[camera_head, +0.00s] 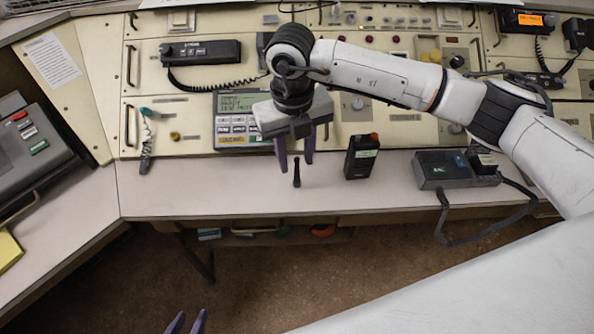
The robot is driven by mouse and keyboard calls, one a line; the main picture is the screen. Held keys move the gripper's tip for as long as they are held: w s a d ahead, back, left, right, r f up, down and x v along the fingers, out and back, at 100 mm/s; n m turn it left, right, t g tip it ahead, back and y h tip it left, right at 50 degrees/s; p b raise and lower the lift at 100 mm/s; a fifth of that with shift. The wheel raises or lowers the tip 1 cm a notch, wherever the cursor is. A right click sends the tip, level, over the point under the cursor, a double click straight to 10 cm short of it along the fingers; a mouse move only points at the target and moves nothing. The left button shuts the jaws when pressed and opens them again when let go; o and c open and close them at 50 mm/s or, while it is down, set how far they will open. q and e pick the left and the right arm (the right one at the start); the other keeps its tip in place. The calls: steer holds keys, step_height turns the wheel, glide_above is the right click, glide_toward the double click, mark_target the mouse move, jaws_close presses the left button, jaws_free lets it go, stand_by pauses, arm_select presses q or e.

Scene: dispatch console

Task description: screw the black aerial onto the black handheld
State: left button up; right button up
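The black aerial (297,175) is a short thin rod that appears to stand upright on the desk, its wider end down. My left gripper (187,321) is at the bottom edge, fingertips apart and empty, far from both objects.
A grey desk unit (455,170) with a looping cable sits right of the handheld. A display keypad (238,125) and a corded handset (203,51) are on the console behind. The desk (200,192) is clear left of the aerial; its front edge is close.

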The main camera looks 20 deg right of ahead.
mark_target(297, 181)
steer(key=shift+s+f+p, duration=0.1)
steer(key=shift+f+p, duration=0.4)
steer(key=shift+f, duration=2.1)
steer(key=shift+c, duration=0.4)
steer(key=shift+d, duration=0.1)
jaws_close()
